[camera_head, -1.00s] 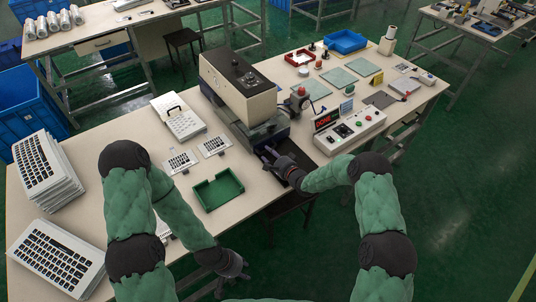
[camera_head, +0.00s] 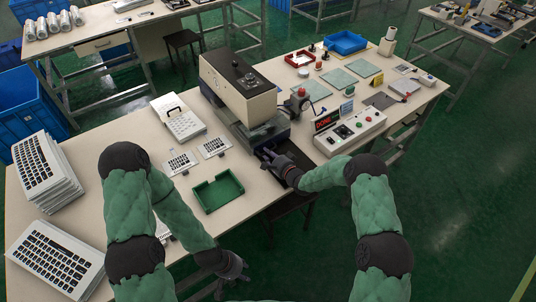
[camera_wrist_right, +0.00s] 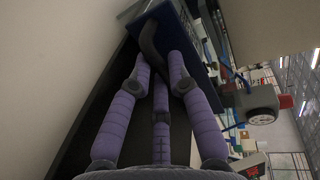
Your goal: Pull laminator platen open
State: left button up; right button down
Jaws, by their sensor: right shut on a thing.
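The laminator (camera_head: 240,88) is a beige box with a black top, on the bench's middle. Its dark blue-grey platen (camera_head: 266,131) juts out at the front, under the box. My right gripper (camera_head: 265,155) is at the platen's front edge, shut on the handle. In the right wrist view, its purple fingers (camera_wrist_right: 160,85) close around a dark curved handle (camera_wrist_right: 150,40) beside the blue platen front (camera_wrist_right: 178,22). The fingers hide part of the handle. My left gripper (camera_head: 240,275) hangs empty beyond the bench's front edge, its fingers apart.
A green tray (camera_head: 218,191) and small keypad sheets (camera_head: 214,147) lie left of the platen. A control box (camera_head: 350,132) with a red display stands to the right. Keyboard stacks (camera_head: 45,172) occupy the left end. The space before the bench is clear.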

jog(key=f+p+v, duration=0.1)
jog(key=f+v, duration=0.1)
jog(key=v, duration=0.9)
jog(key=f+p+v, duration=0.1)
jog(key=f+v, duration=0.2)
jog(key=v, duration=0.9)
jog(key=shift+s+d+p, duration=0.3)
jog(key=shift+s+d, duration=0.1)
jog(key=shift+s, duration=0.15)
jog(key=c, duration=1.2)
grip_release()
jog(key=shift+r, duration=0.1)
jog(key=shift+o, duration=0.2)
jog(key=v, duration=1.2)
